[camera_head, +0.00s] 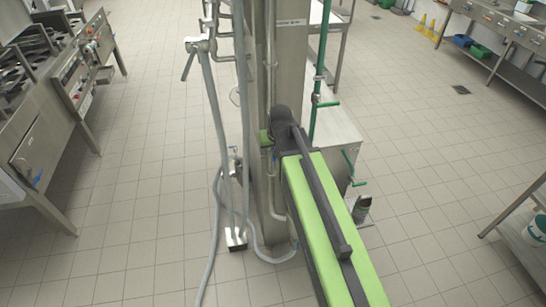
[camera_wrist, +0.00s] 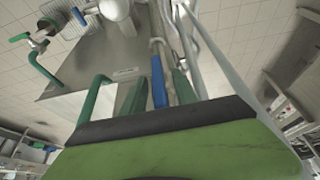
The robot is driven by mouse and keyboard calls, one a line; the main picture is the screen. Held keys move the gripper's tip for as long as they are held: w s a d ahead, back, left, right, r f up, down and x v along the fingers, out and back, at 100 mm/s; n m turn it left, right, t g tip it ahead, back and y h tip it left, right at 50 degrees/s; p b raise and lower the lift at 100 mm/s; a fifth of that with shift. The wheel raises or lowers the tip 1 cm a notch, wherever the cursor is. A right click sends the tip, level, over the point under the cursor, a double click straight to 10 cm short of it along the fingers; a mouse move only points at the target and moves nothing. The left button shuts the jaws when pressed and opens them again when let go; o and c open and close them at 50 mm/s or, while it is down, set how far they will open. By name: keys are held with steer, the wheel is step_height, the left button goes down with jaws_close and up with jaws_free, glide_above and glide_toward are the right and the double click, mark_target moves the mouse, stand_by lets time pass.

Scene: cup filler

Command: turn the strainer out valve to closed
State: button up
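In the wrist view a blue valve lever (camera_wrist: 158,82) stands on a grey pipe and points toward my gripper (camera_wrist: 158,90). The gripper's two green fingers are apart, one on each side of the lever, with what looks like a narrow gap on both sides. Whether they touch it, I cannot tell. No readable label marks this lever as the strainer out valve. In the head view my green arm reaches to the steel column (camera_head: 291,60).
Green-handled valves (camera_head: 326,104) and a steel box (camera_head: 338,135) stand right of the column. A green pipe (camera_wrist: 95,95) runs close left of the fingers in the wrist view. The tiled floor (camera_head: 140,150) further left is clear.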

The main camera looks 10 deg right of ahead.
jaws_close()
steer(key=shift+f, duration=0.1)
stand_by(1.4)
